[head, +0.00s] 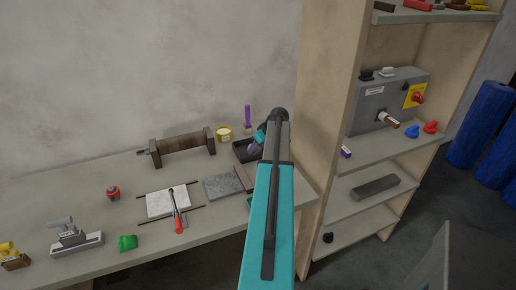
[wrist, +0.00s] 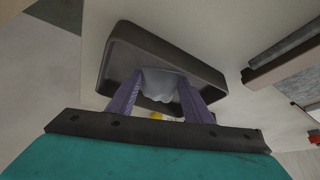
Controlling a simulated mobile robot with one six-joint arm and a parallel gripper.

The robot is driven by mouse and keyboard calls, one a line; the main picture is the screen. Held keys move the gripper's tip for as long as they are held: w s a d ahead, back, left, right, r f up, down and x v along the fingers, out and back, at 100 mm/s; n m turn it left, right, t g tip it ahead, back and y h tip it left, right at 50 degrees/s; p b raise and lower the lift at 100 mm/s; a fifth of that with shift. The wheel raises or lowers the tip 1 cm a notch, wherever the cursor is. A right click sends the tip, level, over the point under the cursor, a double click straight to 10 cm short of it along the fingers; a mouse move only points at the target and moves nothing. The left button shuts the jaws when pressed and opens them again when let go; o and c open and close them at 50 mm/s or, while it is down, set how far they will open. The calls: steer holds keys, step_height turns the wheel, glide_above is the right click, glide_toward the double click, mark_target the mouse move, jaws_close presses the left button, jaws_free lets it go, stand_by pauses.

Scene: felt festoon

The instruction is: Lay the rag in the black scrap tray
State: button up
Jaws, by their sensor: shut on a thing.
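The black scrap tray (wrist: 122,48) lies on the bench below my gripper in the wrist view. In the head view the tray (head: 239,152) sits near the bench's right end, partly hidden by my arm. My gripper (wrist: 162,76) has purple fingers and is shut on a pale grey, crumpled rag (wrist: 163,87). The rag shows between the fingers, against the tray's inside; I cannot tell whether it touches the tray floor. In the head view my gripper (head: 254,147) is at the tray, and the rag is not clearly visible there.
A yellow tin (head: 223,133) and a purple-handled tool (head: 248,117) stand close behind the tray. A grey slab (head: 222,187) lies in front of it. A wooden roller (head: 182,147) stands left. The shelf unit (head: 328,130) rises close to the right.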

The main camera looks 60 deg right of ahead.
steer(key=shift+s+a+f, duration=0.15)
steer(key=shift+a+f, duration=0.05)
steer(key=shift+f, duration=0.4)
steer(key=o, duration=1.1)
steer(key=shift+f, duration=0.15)
steer(key=shift+a, duration=0.1)
steer(key=shift+r, duration=0.25)
steer(key=shift+r+p, duration=0.45)
steer(key=shift+p, duration=0.05)
steer(key=shift+r+b, duration=0.2)
steer(key=shift+b, duration=0.2)
steer(key=b+v, duration=0.1)
steer(key=v, duration=0.6)
steer(key=b+v, duration=0.1)
steer(key=v, duration=0.3)
steer(key=shift+d+r+b, duration=0.25)
steer(key=shift+r+b, duration=0.05)
steer(key=shift+r, duration=0.1)
